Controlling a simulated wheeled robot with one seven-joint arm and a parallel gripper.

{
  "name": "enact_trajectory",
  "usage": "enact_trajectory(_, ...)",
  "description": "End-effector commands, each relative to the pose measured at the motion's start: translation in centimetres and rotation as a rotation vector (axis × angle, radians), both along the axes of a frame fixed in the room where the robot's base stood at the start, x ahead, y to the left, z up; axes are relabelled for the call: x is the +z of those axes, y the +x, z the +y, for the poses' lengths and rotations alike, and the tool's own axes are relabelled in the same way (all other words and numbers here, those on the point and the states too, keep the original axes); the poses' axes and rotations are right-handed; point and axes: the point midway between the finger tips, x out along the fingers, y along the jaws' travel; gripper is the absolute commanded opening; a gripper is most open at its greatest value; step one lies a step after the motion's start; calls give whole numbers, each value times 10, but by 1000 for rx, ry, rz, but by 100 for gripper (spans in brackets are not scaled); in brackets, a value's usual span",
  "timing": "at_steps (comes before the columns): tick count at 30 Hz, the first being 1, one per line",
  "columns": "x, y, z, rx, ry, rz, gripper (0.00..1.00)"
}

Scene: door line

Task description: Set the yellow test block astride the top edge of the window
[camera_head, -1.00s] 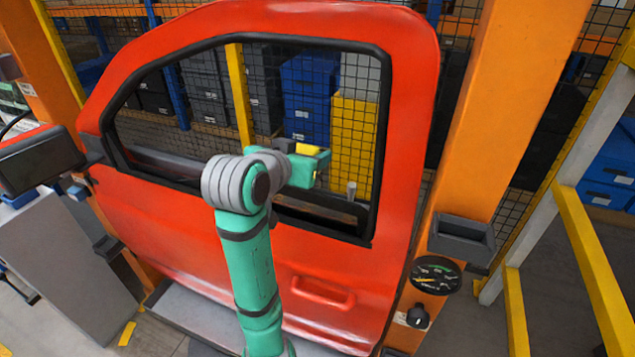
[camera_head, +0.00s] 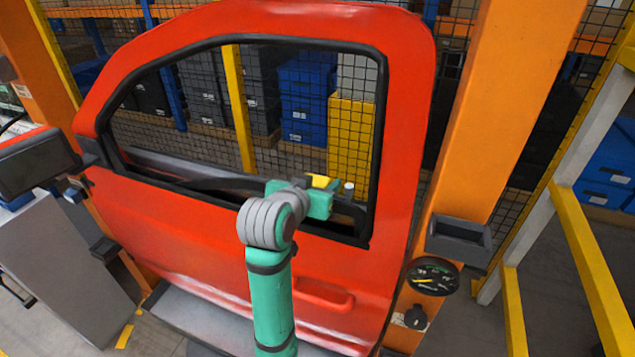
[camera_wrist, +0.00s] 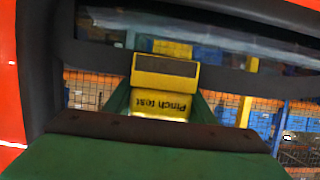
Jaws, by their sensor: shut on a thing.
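My gripper (camera_head: 322,190) is shut on the yellow test block (camera_head: 320,181), near the lower right of the window opening in the red door (camera_head: 190,240). The block also shows in the wrist view (camera_wrist: 163,75), with dark "Pinch test" lettering, between my green fingers. In the wrist view a dark band (camera_wrist: 90,57) runs across the picture at the block's height. I cannot tell whether the block touches it. The window glass (camera_head: 190,165) is hard to make out, and its top edge near the block is unclear.
The black window frame (camera_head: 378,130) rises right of my gripper. An orange post (camera_head: 500,110) with a grey bin (camera_head: 460,240) and a round dial (camera_head: 433,276) stands to the right. A mirror (camera_head: 38,165) sticks out at the left. Mesh and stacked boxes lie behind the door.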

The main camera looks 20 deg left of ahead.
Motion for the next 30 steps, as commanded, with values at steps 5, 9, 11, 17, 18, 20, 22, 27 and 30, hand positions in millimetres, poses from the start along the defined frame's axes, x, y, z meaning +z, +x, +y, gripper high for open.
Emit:
enact_trajectory(5,-3,0,0,0,-1,0,20)
enact_trajectory(9,-7,0,1,1,-2,2,52)
enact_trajectory(11,-6,0,1,1,-2,1,67)
enact_trajectory(17,-6,0,1,1,-1,1,69)
enact_trajectory(18,-6,0,1,1,-1,1,69)
enact_trajectory(20,-5,0,1,1,-1,1,69)
enact_trajectory(22,-3,0,1,1,-1,0,69)
enact_trajectory(27,7,-14,2,1,-1,-2,69)
enact_trajectory(30,15,-32,3,3,0,-3,69)
